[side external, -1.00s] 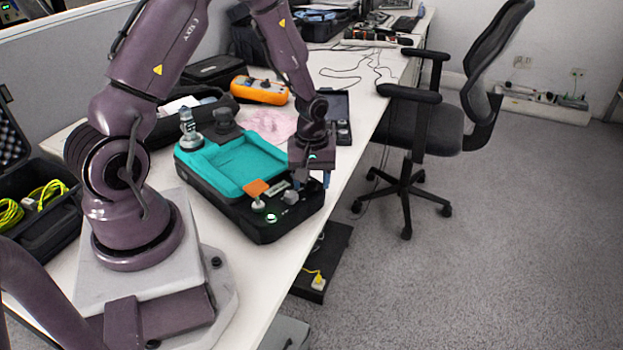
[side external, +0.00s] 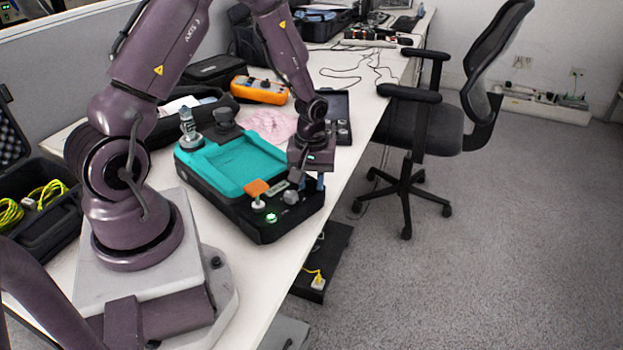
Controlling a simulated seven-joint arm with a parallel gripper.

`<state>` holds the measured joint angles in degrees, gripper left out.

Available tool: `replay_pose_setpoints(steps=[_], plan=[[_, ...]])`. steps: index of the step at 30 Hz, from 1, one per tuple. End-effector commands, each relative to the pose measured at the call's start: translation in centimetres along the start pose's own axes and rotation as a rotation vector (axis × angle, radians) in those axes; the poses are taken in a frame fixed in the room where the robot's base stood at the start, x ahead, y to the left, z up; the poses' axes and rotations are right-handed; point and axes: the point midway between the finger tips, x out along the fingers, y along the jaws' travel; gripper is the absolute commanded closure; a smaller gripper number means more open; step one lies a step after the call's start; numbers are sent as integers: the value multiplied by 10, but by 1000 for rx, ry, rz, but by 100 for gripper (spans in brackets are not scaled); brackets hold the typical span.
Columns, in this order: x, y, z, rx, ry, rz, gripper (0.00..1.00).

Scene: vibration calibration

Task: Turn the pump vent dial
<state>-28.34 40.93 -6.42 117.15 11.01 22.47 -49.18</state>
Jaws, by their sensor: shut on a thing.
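The pump unit is a black case (side external: 262,232) with a teal tray top (side external: 212,170), lying on the white bench. On its front right panel are a grey knob (side external: 290,197), which looks like the vent dial, an orange flag-like piece (side external: 256,187) on a pale stem, and a green-lit button (side external: 271,218). My gripper (side external: 306,187) points down over the panel's right end, right at the grey knob. It is shut on what appears to be this dial.
A metal-and-glass fitting (side external: 187,125) and a dark knob (side external: 225,120) stand at the unit's back. An orange meter (side external: 259,90), a pink cloth (side external: 270,125) and a dark open case (side external: 337,115) lie behind. The bench edge is close on the right, with an office chair (side external: 425,120) beyond.

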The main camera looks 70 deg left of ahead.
Motion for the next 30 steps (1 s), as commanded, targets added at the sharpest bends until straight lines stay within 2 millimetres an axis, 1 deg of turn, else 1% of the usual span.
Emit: replay_pose_setpoints(steps=[8,30], plan=[[-1,0,0,221,1,0,96],[-1,-1,-1,925,1,0,96]])
